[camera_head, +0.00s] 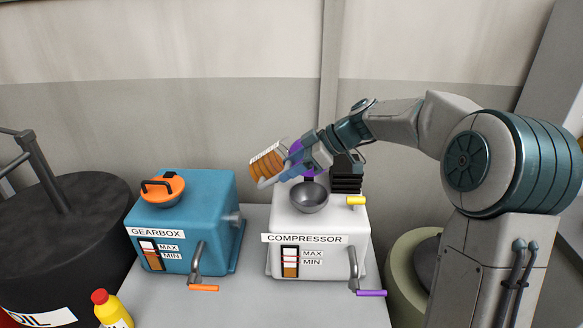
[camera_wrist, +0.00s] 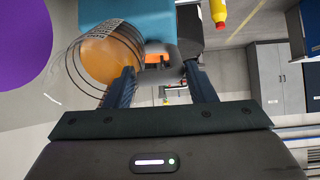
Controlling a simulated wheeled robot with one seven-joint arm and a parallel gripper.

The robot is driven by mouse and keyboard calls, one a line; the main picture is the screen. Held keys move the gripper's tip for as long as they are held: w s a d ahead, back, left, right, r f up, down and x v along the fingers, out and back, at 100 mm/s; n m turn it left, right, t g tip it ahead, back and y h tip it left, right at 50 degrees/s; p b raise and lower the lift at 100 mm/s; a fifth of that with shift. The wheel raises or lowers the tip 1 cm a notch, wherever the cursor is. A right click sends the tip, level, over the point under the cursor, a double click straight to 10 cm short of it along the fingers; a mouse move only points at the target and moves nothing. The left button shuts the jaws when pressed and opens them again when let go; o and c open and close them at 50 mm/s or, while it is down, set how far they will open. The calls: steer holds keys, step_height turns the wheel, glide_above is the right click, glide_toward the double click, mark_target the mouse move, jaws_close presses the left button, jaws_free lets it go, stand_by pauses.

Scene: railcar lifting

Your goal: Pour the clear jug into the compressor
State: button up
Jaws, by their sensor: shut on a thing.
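The clear jug (camera_head: 267,163), holding orange-brown liquid, is tilted in the air above and between the two machines. My gripper (camera_head: 288,166) is shut on it. In the wrist view the jug (camera_wrist: 108,55) lies at the left finger, and the fingers (camera_wrist: 166,78) close around its dark handle. The white compressor (camera_head: 333,262) stands on the table with a grey funnel bowl (camera_head: 309,199) on top. The jug is up and left of this bowl; no stream is visible. The compressor gauge (camera_head: 290,262) shows brown in its lower part, around the MIN label.
A yellow bottle (camera_head: 113,311) is at front left. A dark drum (camera_head: 60,240) is far left. A purple part (camera_head: 296,147) shows behind my gripper.

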steer(key=shift+d+f+y+b, duration=0.3)
steer(key=shift+f+y+b, duration=0.45)
steer(key=shift+b, duration=1.9)
steer(key=shift+d+f+y+b, duration=0.25)
steer(key=shift+f+y+b, duration=0.45)
steer(key=shift+b, duration=1.9)
steer(key=shift+r, duration=0.25)
step_height(320, 180, up, 3)
steer(key=h+p, duration=0.6)
steer(key=p, duration=0.3)
